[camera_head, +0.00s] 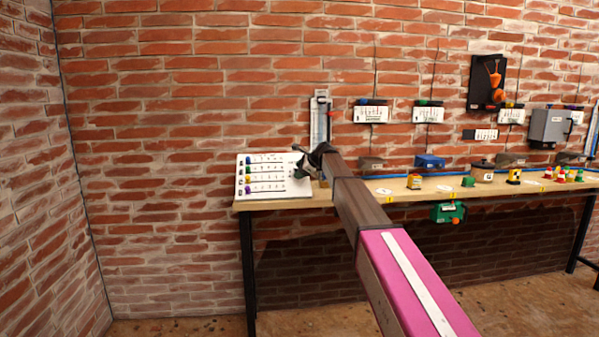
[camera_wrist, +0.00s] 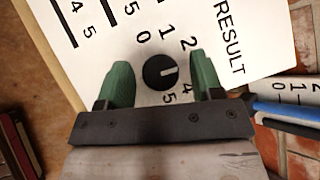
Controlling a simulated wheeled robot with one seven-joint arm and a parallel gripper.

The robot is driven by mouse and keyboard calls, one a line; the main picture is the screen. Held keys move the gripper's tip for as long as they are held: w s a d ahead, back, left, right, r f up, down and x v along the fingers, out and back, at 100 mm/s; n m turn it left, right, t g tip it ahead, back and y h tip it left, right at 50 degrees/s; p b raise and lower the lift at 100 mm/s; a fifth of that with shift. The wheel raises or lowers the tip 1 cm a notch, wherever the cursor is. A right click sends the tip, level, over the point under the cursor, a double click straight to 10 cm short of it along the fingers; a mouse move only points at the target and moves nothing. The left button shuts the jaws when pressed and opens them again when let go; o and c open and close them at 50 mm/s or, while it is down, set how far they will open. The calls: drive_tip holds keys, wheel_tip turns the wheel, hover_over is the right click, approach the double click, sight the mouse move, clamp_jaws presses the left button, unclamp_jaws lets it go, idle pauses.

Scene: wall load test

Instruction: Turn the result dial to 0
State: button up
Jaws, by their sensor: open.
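The result dial (camera_wrist: 160,72) is a round black knob with a white pointer line on a white panel (camera_wrist: 275,35) marked RESULT. Its pointer is directed right in the wrist view, between the printed 2 and 4, toward my right-hand finger. The 3 is hidden, apparently behind that finger. The 0 is printed above and slightly left of the knob. My gripper (camera_wrist: 163,78) is open, its green fingers on either side of the dial with gaps to both. In the head view my gripper (camera_head: 306,160) is at the right end of the white board (camera_head: 272,192); the dial is hidden there.
The board stands on the left end of a wooden workbench (camera_head: 340,191) against a brick wall. A vertical gauge (camera_head: 320,122) is on the wall just behind my gripper. Small coloured items stand farther right on the bench.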

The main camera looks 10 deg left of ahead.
drive_tip(key=c, duration=0.9)
drive_tip(key=shift+o, duration=0.2)
drive_tip(key=shift+n, duration=0.3)
drive_tip(key=n+g, duration=0.1)
drive_tip(key=n, duration=0.1)
drive_tip(key=n+g+h, duration=0.1)
drive_tip(key=n, duration=0.1)
drive_tip(key=shift+w+g, duration=0.2)
drive_tip(key=shift+g, duration=0.2)
drive_tip(key=n+g+h, duration=0.1)
drive_tip(key=n, duration=0.1)
drive_tip(key=n+g+h, duration=0.1)
drive_tip(key=n, duration=0.2)
drive_tip(key=shift+a+r, duration=0.1)
drive_tip(key=shift+a, duration=0.05)
drive_tip(key=n+g+h, duration=0.1)
drive_tip(key=n+h, duration=0.2)
drive_tip(key=n, duration=0.1)
drive_tip(key=shift+a+n, duration=0.1)
drive_tip(key=shift+n, duration=0.3)
drive_tip(key=n+h, duration=0.2)
drive_tip(key=n, duration=0.2)
drive_tip(key=shift+h, duration=0.4)
